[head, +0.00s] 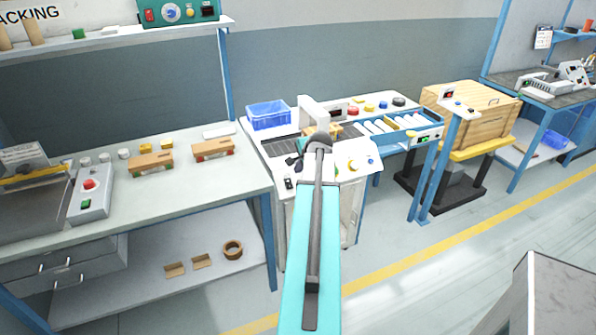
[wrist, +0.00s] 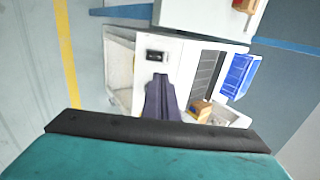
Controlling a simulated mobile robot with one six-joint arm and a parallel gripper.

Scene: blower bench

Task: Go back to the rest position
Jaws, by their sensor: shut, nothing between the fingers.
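My gripper (wrist: 160,80) shows in the wrist view as dark fingers closed together with nothing between them. It is over or in front of the white machine (wrist: 122,85). In the head view my turquoise arm reaches forward from the bottom centre towards the same white machine (head: 356,163). The arm's dark end covers part of the machine, and the fingertips are mostly hidden there. A small wooden block (wrist: 202,110) lies beyond the fingers, apart from them.
A blue bin (head: 268,115) stands at the machine's back left. A workbench (head: 190,190) with small boxes is on the left. A roller conveyor (head: 385,124) and a wooden crate (head: 470,112) are on the right. A grey block (head: 550,295) stands at the lower right. Floor is clear between.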

